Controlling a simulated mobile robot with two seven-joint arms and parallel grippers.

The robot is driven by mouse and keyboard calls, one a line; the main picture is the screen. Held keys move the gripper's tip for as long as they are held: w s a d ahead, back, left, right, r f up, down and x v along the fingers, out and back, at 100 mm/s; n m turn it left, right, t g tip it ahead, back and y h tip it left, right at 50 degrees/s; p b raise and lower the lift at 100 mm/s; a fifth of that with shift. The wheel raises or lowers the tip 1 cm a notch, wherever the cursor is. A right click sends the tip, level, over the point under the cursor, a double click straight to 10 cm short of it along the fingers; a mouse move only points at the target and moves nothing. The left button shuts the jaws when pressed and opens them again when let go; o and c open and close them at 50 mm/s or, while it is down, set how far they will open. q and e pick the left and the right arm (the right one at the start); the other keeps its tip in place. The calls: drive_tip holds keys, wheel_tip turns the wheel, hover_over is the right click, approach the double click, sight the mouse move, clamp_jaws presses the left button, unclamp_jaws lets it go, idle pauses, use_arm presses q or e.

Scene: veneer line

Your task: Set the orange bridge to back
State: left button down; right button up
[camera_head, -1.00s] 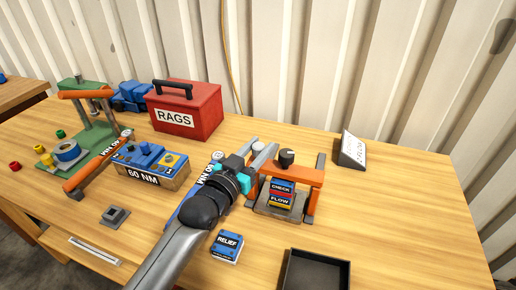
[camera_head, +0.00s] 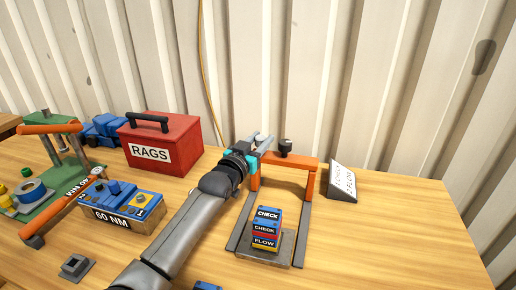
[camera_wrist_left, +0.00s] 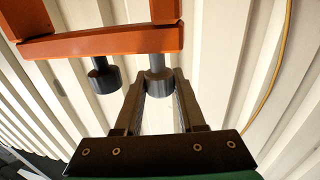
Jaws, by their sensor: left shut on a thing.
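The orange bridge (camera_head: 300,162) stands across two grey rails (camera_head: 304,232) at their far end, close to the wall. A dark knob (camera_head: 286,146) sits on its top. In the left wrist view the orange frame (camera_wrist_left: 100,43) shows with two dark knobs. My left gripper (camera_head: 263,143) is at the bridge's left top; in the left wrist view its fingers (camera_wrist_left: 158,88) are shut on one dark knob (camera_wrist_left: 157,78). A stack of CHECK and FLOW blocks (camera_head: 266,228) sits on a grey plate (camera_head: 279,250) between the rails, in front of the bridge. My right gripper is out of view.
A sloped sign (camera_head: 342,182) stands right of the bridge. A red RAGS box (camera_head: 168,142) and a 60 NM block (camera_head: 122,208) are at the left. My left arm crosses the middle. The table's right side (camera_head: 400,235) is clear.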

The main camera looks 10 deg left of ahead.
use_arm(q)
drive_tip(key=shift+w+r, duration=0.15)
drive_tip(key=shift+w, duration=0.1)
drive_tip(key=c, duration=0.9)
unclamp_jaws()
drive_tip(key=shift+c, duration=0.2)
drive_tip(key=shift+o, duration=1.4)
drive_tip(key=shift+w, duration=0.2)
drive_tip(key=shift+o, duration=0.8)
drive_tip(key=shift+s, duration=0.1)
drive_tip(key=shift+s, duration=0.1)
drive_tip(key=p+v, duration=0.3)
drive_tip(key=v, duration=1.2)
drive_tip(key=shift+a, duration=0.1)
